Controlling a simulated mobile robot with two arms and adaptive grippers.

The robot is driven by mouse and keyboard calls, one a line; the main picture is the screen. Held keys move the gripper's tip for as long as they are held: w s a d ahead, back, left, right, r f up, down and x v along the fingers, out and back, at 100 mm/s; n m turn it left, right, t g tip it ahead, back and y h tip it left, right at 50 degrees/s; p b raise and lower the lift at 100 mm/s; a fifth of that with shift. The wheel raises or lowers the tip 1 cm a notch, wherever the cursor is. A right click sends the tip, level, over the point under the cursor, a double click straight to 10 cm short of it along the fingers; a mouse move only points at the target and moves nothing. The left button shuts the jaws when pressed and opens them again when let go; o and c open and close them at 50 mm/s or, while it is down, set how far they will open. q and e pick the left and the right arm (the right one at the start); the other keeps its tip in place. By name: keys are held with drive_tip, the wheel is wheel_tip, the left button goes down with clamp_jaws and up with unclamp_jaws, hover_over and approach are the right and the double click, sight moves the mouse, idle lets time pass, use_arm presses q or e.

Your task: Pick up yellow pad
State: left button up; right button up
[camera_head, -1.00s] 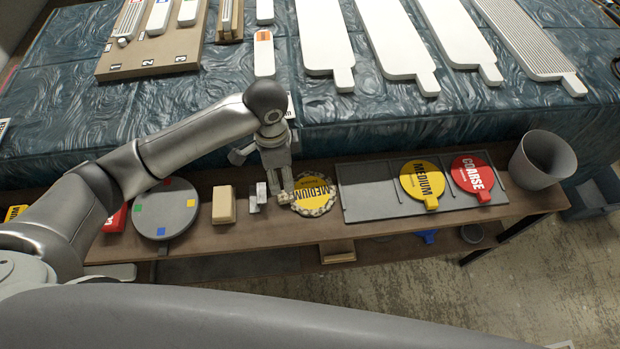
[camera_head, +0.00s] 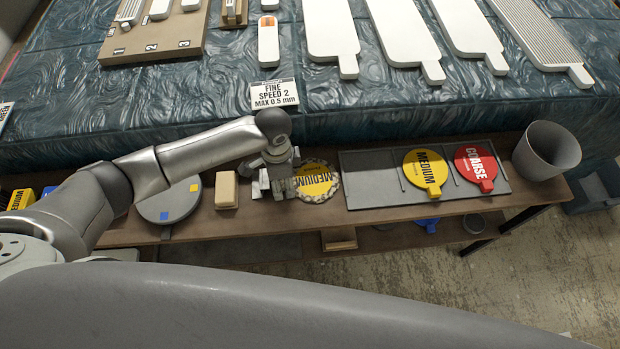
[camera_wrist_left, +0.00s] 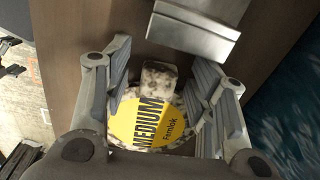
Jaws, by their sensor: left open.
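A round yellow pad (camera_head: 318,182) marked MEDIUM, with a ragged whitish rim, lies on the brown bench shelf. It also shows in the left wrist view (camera_wrist_left: 155,122), with its speckled tab (camera_wrist_left: 159,78) between the fingers. My left gripper (camera_head: 284,188) is open at the pad's left edge in the head view. Its fingers (camera_wrist_left: 163,85) stand either side of the tab in the wrist view; I cannot tell if they touch it. A second yellow MEDIUM disc (camera_head: 425,170) lies on the grey rack at right. My right gripper is not in view.
A red COARSE disc (camera_head: 476,166) lies on the grey rack (camera_head: 375,190), with a grey bucket (camera_head: 546,150) to its right. A tan block (camera_head: 227,190) and a grey round plate (camera_head: 168,204) are left of my gripper. A blue-covered table (camera_head: 200,100) rises behind.

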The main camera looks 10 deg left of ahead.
use_arm(q)
drive_tip(key=shift+c, duration=0.3)
drive_tip(key=c, duration=0.9)
drive_tip(key=shift+r, duration=0.2)
